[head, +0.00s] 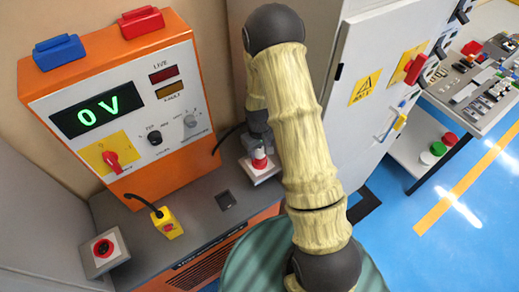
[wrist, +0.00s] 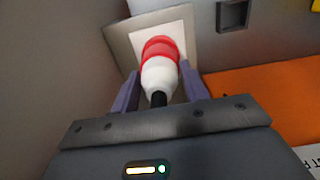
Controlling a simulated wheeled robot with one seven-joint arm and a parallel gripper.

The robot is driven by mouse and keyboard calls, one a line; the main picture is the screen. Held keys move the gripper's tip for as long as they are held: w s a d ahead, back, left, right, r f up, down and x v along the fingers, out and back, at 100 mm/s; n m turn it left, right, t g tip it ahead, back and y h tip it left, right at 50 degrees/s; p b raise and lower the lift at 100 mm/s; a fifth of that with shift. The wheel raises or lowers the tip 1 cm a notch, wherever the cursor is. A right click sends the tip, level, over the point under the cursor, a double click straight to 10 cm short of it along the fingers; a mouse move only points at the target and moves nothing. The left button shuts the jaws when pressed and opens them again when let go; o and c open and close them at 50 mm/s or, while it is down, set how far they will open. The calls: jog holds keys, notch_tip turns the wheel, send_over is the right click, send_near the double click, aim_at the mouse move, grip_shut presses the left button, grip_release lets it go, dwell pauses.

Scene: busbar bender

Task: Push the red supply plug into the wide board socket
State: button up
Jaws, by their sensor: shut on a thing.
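The red supply plug (wrist: 160,49) has a red front, a white rear body and a black cable end. It sits between the two fingers of my gripper (wrist: 159,71), which is shut on it. Its red front is at a pale square plate (wrist: 118,36) that looks like a socket face. The plug hides the middle of the plate, so I cannot tell how deep it sits. In the head view the plug (head: 259,161) stands roughly upright over the white plate (head: 268,176) on the grey bench top, below my gripper (head: 257,150).
A small dark square recess (head: 226,200) lies left of the plate. A yellow plug (head: 167,223) with a black cable and a grey box with a red centre (head: 103,248) are further left. The orange panel (head: 118,98) reads 0 V. A grey cabinet (head: 375,90) stands close on the right.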

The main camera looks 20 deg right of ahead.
jog(key=shift+f, duration=0.4)
jog(key=o, duration=1.2)
jog(key=shift+c, duration=0.2)
jog(key=shift+r+b, duration=0.1)
jog(key=shift+b, duration=0.2)
notch_tip(320, 180, up, 17)
jog(key=b, duration=0.3)
jog(key=shift+a+r+b, duration=0.15)
jog(key=shift+a+b, duration=0.05)
jog(key=shift+b, duration=0.2)
jog(key=shift+s, duration=0.15)
jog(key=s+m+t, duration=0.2)
jog(key=s+m, duration=0.1)
jog(key=s, duration=1.1)
jog(key=shift+d+m+t, duration=0.2)
jog(key=shift+m+t, duration=0.1)
